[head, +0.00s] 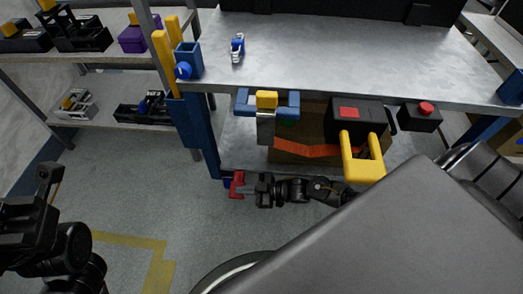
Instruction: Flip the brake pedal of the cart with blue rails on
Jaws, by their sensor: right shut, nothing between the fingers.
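The cart with blue rails has a grey metal top (340,62) and a blue leg (205,135) at its left corner. A small red pedal (237,184) sits low near the foot of that leg, beside a blue part. My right gripper (250,189) reaches in from the right, just above the floor, and is shut and empty. Its tips are at the pedal's right side; I cannot tell whether they touch. My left gripper (46,186) is at the lower left, far from the pedal; its fingers are unclear.
Under the top is a brown box (300,150) with an orange stripe. A black case with a yellow handle (363,165) and a black box with a red button (420,118) are near it. Shelves (110,82) with tools stand at left. Floor (150,195) between is clear.

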